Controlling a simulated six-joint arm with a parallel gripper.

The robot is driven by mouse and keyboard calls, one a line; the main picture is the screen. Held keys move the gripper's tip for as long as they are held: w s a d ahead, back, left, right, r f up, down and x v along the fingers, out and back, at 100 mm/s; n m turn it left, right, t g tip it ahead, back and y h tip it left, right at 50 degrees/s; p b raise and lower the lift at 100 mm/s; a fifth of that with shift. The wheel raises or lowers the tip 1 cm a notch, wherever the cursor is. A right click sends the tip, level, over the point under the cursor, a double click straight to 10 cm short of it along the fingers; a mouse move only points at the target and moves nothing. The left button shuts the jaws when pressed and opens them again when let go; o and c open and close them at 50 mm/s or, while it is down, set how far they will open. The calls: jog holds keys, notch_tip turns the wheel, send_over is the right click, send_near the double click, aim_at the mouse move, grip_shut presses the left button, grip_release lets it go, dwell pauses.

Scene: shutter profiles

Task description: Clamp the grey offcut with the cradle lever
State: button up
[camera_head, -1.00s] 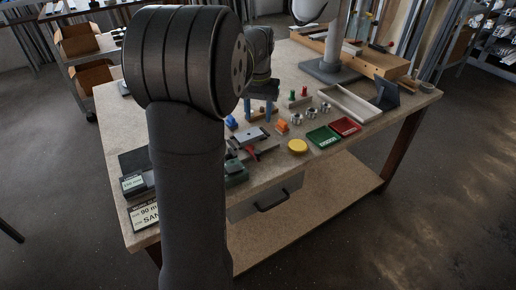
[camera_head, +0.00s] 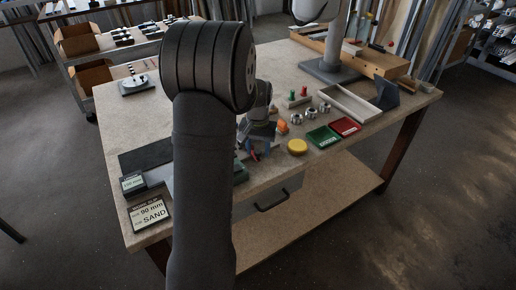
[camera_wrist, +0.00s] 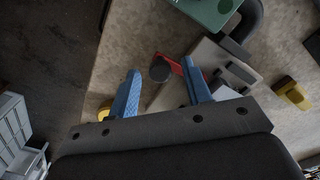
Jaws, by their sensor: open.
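In the wrist view my gripper (camera_wrist: 160,68) has its two blue fingers spread apart. The cradle's red lever (camera_wrist: 174,66), with a dark round knob (camera_wrist: 160,69) at its end, lies between and just beyond the fingertips. I cannot tell whether a finger touches it. A light grey flat piece (camera_wrist: 207,62), with dark parts across it, lies by the right finger; I cannot tell the grey offcut from the cradle plate there. In the head view my gripper (camera_head: 256,146) is low over the cradle and hides most of it; a bit of red (camera_head: 253,155) shows below.
A green block (camera_wrist: 208,9) stands beside the cradle. A yellow disc (camera_head: 297,146), green tray (camera_head: 323,137) and red tray (camera_head: 346,127) lie to the right. Metal rings (camera_head: 310,114) and an orange piece (camera_head: 282,127) are close behind.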

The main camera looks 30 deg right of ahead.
grip_shut()
